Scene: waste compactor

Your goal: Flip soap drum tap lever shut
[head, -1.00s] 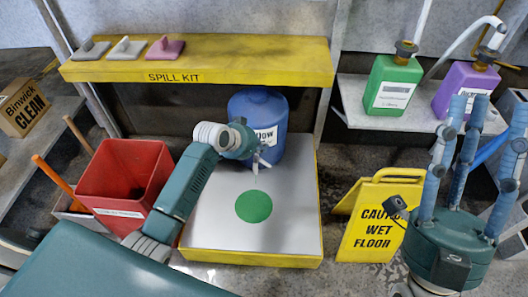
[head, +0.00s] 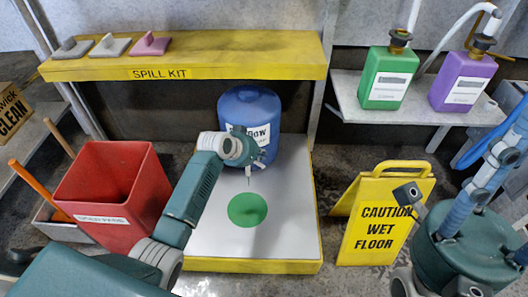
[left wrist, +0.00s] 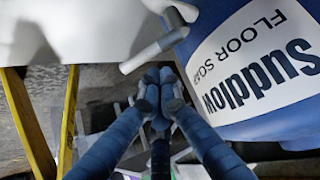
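The blue soap drum (head: 250,100) stands at the back of the white-topped platform (head: 290,200) in the head view. A pale tap part (left wrist: 150,53), apparently the lever, slants out beside the label. My left gripper's blue fingers (left wrist: 155,82) are drawn together with their tips just below this part; I cannot tell if they touch it. They hold nothing visible. In the head view my left wrist hides the tap's details. My right gripper (head: 500,165) has its fingers spread and empty.
A red bin (head: 115,200) stands left of the platform. A yellow wet-floor sign (head: 380,220) stands right of it. The yellow spill-kit shelf (head: 200,60) overhangs behind. Green (head: 387,78) and purple (head: 462,82) jugs sit on the right shelf.

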